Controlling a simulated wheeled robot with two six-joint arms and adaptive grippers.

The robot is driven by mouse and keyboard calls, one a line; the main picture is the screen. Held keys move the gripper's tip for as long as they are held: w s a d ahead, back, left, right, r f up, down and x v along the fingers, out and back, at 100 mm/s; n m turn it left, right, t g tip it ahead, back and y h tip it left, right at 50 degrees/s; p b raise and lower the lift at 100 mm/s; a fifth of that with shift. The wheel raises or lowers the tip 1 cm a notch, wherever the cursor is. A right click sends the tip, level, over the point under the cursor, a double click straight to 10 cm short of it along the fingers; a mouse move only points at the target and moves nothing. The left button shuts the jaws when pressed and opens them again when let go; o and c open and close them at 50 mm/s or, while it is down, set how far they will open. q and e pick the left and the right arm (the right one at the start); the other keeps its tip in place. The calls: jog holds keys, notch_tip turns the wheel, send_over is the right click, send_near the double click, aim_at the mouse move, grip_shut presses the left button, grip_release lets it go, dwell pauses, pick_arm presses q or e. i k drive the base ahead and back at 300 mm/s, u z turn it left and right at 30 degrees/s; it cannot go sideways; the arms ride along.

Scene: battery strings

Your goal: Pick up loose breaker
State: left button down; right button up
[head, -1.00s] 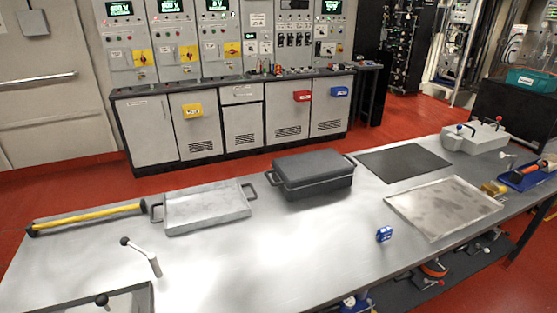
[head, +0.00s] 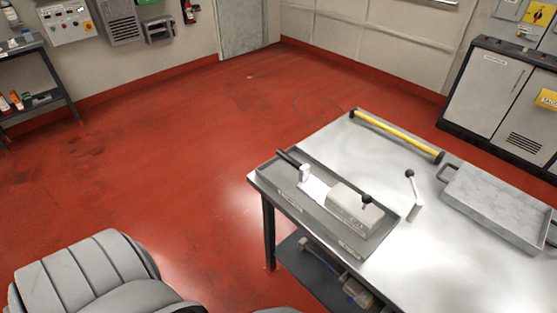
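A grey tray (head: 276,191) sits at the near left corner of the steel table. In it lie a light grey block (head: 355,207) with a black-knobbed lever, a white piece (head: 313,188) and a black handle (head: 289,159). I cannot tell whether any of these is the loose breaker. Neither of my grippers is in view.
The steel table (head: 433,237) also holds a yellow bar with black ends (head: 397,135), a small upright lever (head: 413,196) and a metal tray with handles (head: 497,204). A grey ribbed shape (head: 85,270) fills the lower left. A shelf (head: 37,105) stands far left. The red floor (head: 200,170) between is clear.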

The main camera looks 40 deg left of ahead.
aim_at(340, 201)
jog(key=u, duration=2.65)
jog(key=i, duration=1.5)
jog(key=z, duration=4.15)
